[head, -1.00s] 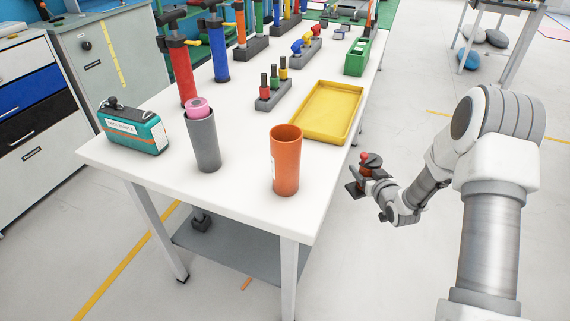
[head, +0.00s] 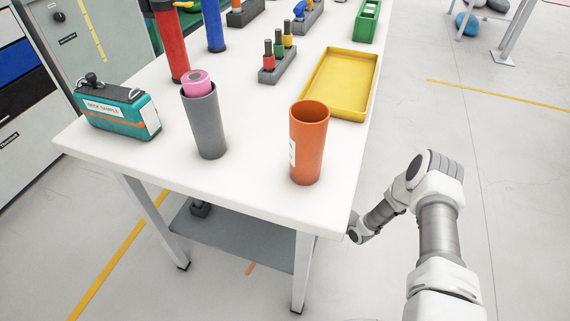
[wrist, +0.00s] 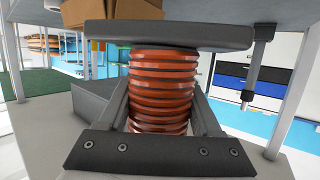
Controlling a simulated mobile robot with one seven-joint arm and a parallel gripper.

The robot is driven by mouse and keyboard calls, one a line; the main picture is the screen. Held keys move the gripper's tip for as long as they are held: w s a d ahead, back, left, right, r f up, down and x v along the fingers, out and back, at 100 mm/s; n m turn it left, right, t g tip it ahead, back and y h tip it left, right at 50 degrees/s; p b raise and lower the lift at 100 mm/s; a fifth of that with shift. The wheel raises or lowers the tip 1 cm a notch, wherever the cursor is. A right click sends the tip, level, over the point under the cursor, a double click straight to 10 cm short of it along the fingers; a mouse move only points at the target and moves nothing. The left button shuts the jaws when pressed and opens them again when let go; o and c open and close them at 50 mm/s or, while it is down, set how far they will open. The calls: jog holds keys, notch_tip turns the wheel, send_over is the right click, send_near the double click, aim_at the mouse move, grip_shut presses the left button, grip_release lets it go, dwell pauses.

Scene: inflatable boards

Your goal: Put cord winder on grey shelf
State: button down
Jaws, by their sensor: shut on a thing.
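The cord winder (wrist: 162,85) fills the middle of the wrist view, a ribbed orange coil with a flat dark grey plate (wrist: 170,34) across its top. My gripper (wrist: 162,108) is shut on it, one dark finger on each side of the coil. In the head view my gripper and the winder are hidden behind the table's front right corner; only my arm shows there. The grey shelf (head: 235,238) lies low between the table legs in the head view. How far the winder is from the shelf I cannot tell.
The white tabletop (head: 240,180) carries an orange cup (head: 309,145), a grey tube (head: 206,125) with a pink roll, a teal case (head: 118,108) and a yellow tray (head: 340,82). A dark-based object (head: 200,209) stands on the shelf's left. A brown box (wrist: 110,12) tops the wrist view.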

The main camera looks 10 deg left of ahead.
jog(key=s+a+f+b, duration=0.1)
jog(key=a+f, duration=0.1)
jog(key=a, duration=0.1)
jog(key=s+a+f+b, duration=0.1)
jog(key=s+a+f, duration=0.1)
jog(key=a, duration=0.1)
jog(key=s+a+f+b, duration=0.1)
jog(key=s+a+f, duration=0.1)
jog(key=a, duration=0.1)
jog(key=shift+s+a+f, duration=0.2)
jog(key=shift+a+f, duration=0.1)
jog(key=shift+f+b, duration=0.95)
jog(key=shift+f, duration=0.95)
jog(key=shift+f, duration=0.15)
jog(key=shift+c, duration=0.3)
grip_release()
jog(key=p+v, duration=0.2)
jog(key=v, duration=0.3)
jog(key=p+v, duration=0.2)
jog(key=v, duration=0.4)
jog(key=shift+s+d+r+p, duration=0.1)
jog(key=shift+s+r+p, duration=0.1)
jog(key=shift+r+p, duration=0.15)
jog(key=shift+s+d, duration=0.2)
